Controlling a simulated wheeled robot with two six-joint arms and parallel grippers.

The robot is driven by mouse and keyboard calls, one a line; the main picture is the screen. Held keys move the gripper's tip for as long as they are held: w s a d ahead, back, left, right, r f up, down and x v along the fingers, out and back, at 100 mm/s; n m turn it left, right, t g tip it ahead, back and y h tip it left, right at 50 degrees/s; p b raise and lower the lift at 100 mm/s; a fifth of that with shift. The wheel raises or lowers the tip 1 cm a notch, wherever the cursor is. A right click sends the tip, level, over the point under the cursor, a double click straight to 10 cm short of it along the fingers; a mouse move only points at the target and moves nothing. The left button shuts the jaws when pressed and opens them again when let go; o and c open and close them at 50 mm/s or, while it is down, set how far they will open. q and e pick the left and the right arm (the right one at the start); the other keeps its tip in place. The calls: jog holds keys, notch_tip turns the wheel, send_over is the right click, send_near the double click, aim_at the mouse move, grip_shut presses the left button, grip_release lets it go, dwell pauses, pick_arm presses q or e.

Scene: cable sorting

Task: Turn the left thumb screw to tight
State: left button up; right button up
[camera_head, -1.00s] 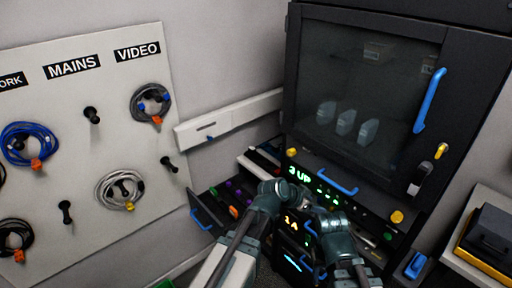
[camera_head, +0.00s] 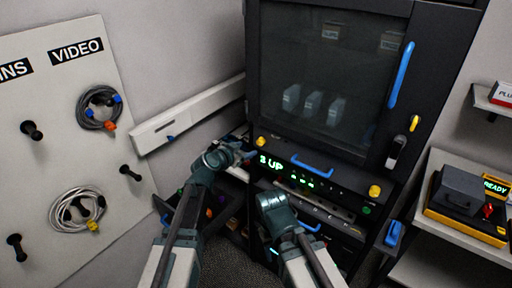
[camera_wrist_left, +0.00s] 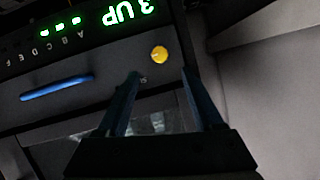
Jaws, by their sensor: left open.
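The left thumb screw (camera_head: 261,141) is a small yellow knob at the left end of the cabinet's front panel, beside the green "3 UP" display. It also shows in the left wrist view (camera_wrist_left: 159,54), just beyond and between my two fingertips. My left gripper (camera_head: 247,154) is close in front of it. In the left wrist view its dark fingers (camera_wrist_left: 160,76) are apart with nothing between them, and I see no contact with the knob. The right thumb screw (camera_head: 375,190) is yellow too. My right gripper's wrist (camera_head: 272,201) is low before the panel; its fingertips are hidden.
A blue handle bar (camera_head: 312,164) sits on the panel between the screws. The cabinet's glass door (camera_head: 330,60) is above, with a blue handle (camera_head: 401,75). A board (camera_head: 50,120) with hung cables stands left. A yellow-black case (camera_head: 465,215) is on the right shelf.

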aim_at(259, 143)
pick_arm(q)
jog(key=b+x, duration=0.3)
jog(key=x, duration=0.6)
jog(key=shift+w+d+f, duration=0.15)
jog(key=shift+w+d, duration=0.05)
jog(key=shift+w, duration=0.1)
grip_shut()
